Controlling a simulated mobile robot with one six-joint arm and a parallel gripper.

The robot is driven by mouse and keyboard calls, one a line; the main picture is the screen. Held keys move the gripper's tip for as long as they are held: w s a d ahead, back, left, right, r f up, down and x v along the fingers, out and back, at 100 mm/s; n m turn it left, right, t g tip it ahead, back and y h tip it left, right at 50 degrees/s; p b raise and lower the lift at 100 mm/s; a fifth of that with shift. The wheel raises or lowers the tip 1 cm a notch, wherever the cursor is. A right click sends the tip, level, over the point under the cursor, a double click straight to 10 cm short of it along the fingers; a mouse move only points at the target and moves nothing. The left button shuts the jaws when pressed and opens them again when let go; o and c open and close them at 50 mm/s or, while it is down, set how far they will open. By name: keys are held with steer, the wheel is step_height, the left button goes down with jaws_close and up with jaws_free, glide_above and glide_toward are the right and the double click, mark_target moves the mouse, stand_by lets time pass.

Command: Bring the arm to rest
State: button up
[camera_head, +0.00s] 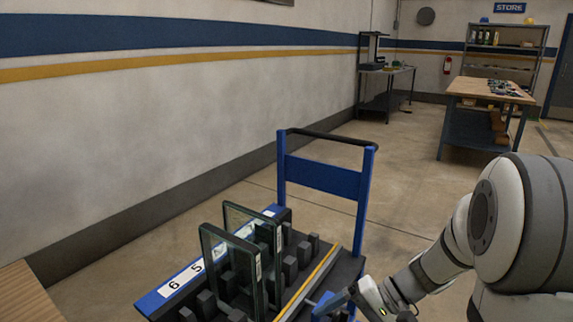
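My arm comes in from the right side of the head view and bends down toward the lower middle. My gripper (335,300) is at the bottom, beside the right edge of a blue cart (323,177). It is small and partly cut off by the frame's lower edge. I cannot tell whether its fingers are open or shut, and I see nothing clearly held in it. Two framed glass panels (232,272) stand upright among dark blocks on the cart, to the left of my gripper.
A numbered strip (181,280) runs along the cart's left edge. A wooden surface (25,295) is at the lower left. A workbench (487,90), a shelf rack (503,45) and a side table (387,72) stand farther back. The floor (400,160) between cart and workbench is clear.

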steer(key=s+d+r+n+t+h+p, duration=0.1)
steer(key=s+r+h+p, duration=0.3)
steer(key=r+p, duration=0.4)
steer(key=s+d+r+n+t+h+p, duration=0.1)
steer(key=s+r+h+p, duration=0.3)
steer(key=r, duration=1.2)
steer(key=d+t+h+p, duration=0.1)
steer(key=h+p, duration=0.1)
steer(key=p, duration=0.1)
steer(key=shift+s+d+n+t+p, duration=0.2)
steer(key=shift+d+n+t+p, duration=0.1)
steer(key=shift+d+p, duration=0.1)
